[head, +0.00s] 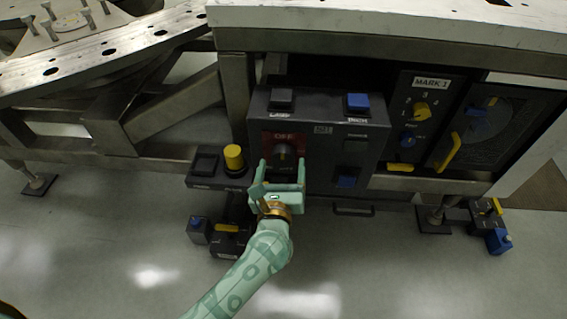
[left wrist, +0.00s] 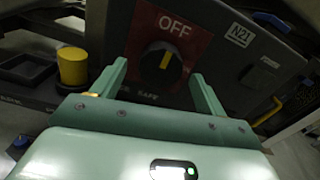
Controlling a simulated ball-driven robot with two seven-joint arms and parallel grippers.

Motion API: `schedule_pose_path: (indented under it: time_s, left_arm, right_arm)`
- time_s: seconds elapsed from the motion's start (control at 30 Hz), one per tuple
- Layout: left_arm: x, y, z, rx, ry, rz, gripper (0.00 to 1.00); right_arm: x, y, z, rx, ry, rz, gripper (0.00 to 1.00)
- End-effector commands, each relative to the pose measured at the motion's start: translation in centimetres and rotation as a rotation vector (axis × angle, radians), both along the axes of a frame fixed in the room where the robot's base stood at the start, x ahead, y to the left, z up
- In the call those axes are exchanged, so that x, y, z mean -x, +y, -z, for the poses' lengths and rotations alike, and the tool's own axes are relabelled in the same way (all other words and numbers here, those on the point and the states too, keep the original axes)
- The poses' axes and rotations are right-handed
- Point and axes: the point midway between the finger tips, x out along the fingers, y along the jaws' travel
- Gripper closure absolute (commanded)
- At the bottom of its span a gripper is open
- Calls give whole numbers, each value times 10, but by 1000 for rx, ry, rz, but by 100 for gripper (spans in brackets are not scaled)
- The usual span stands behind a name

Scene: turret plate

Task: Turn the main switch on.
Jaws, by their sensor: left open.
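The main switch (head: 283,152) is a black rotary knob on a red plate marked OFF, on the front of a dark control box (head: 316,150). Its yellow pointer line stands nearly upright toward the word OFF. The knob also shows in the left wrist view (left wrist: 161,66). My left gripper (head: 282,170) is open and empty, just in front of the knob and a little below it. In the left wrist view its two fingers (left wrist: 157,82) stand to either side of the knob, apart from it. My right gripper is not in view.
A yellow cylinder (head: 234,158) stands left of the box, next to a dark tray (head: 205,163). A MARK 1 panel (head: 420,120) with yellow and blue knobs is at the right. A pale tabletop edge (head: 390,27) overhangs above. Open floor (head: 120,240) lies in front.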

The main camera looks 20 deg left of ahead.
Motion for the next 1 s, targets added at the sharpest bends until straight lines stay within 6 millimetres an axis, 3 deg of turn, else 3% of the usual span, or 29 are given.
schedule_pose_path:
  time_s: [0.2,0.47,0.63,0.93,1.0]
  left_arm:
    - [-18,5,1,-1,0,0,26]
    - [-19,5,0,-1,0,1,26]
    - [-19,5,0,-1,0,1,71]
    - [-18,5,-1,-19,5,1,71]
    - [-18,5,-2,-38,9,1,71]
  right_arm:
    - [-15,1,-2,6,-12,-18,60]
    - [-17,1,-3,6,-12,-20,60]
    - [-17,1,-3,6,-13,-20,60]
    - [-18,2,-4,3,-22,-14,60]
    - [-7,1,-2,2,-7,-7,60]
